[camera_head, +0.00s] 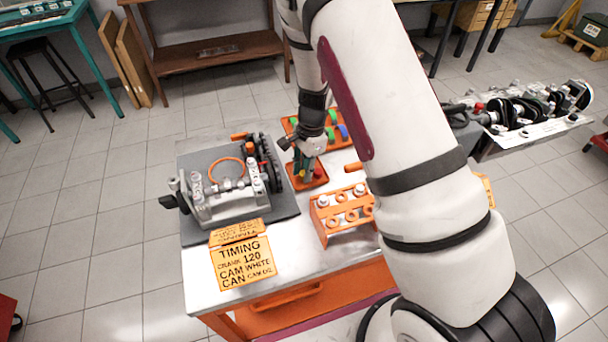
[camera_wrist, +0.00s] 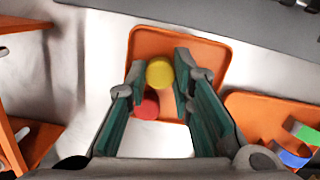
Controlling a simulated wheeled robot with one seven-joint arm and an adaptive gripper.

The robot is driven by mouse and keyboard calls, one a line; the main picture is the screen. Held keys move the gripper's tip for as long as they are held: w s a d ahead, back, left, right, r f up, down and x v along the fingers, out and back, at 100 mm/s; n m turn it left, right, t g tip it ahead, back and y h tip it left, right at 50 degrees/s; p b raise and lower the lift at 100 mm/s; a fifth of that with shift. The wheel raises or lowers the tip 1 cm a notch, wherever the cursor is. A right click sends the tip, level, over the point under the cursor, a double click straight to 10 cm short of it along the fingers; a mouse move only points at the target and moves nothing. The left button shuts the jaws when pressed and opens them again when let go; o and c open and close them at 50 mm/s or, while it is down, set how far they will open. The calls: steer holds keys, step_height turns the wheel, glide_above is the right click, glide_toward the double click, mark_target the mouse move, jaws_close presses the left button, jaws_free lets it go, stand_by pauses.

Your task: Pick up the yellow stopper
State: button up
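The yellow stopper (camera_wrist: 160,72) shows as a round yellow top over a small orange tray (camera_wrist: 210,50) in the wrist view. My gripper (camera_wrist: 160,68) is open, its two teal fingers on either side of the stopper, with a narrow gap showing on each side. A round red piece (camera_wrist: 146,109) is close by in the same tray, nearer the palm and partly behind the left finger. In the head view my gripper (camera_head: 303,176) points down over the small orange tray (camera_head: 317,182); the yellow stopper cannot be made out there.
A second orange tray (camera_wrist: 255,112) with green and blue pieces lies to the right in the wrist view. In the head view an engine block (camera_head: 225,200) on a grey mat is left of my gripper. An orange rack (camera_head: 342,222) stands in front, near a yellow timing sign (camera_head: 243,264).

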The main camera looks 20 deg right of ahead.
step_height(320, 180, up, 10)
stand_by(0.7)
